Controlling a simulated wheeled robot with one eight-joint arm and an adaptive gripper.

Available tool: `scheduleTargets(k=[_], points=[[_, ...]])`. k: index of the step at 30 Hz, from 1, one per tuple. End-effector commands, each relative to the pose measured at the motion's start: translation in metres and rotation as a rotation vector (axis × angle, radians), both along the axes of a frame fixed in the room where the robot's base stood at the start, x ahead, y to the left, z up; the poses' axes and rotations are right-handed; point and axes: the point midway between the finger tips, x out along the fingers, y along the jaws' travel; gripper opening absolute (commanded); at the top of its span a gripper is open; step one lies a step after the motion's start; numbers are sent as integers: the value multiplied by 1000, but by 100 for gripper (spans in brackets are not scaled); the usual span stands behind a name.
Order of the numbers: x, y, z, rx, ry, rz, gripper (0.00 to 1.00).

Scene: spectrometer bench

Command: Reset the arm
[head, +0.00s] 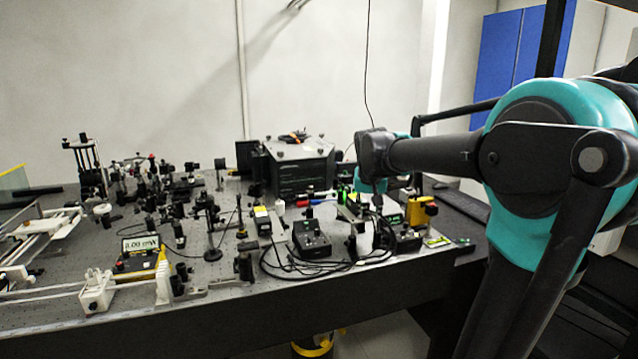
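My arm shows at the right in the head view, with teal and dark grey links. It reaches leftward over the right end of the optical bench (330,290). Its far end lies above the cluster of small devices there. My gripper's fingers cannot be made out, hidden behind the arm's end or outside the view. I cannot tell whether anything is held.
Optical mounts and posts crowd the bench. A power meter (140,244) reads on the left, and a black control box (312,240) with cables sits mid-right. A large black box (300,168) stands at the back near the wall. Blue panels (503,47) are behind my arm.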

Motion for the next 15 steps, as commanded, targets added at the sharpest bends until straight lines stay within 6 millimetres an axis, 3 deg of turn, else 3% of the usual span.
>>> scheduleTargets(k=[3,9,15], points=[[-54,-14,-60,5,21,37,32],[-153,-28,-153,17,51,107,32],[-229,-31,-213,28,66,159,32]])
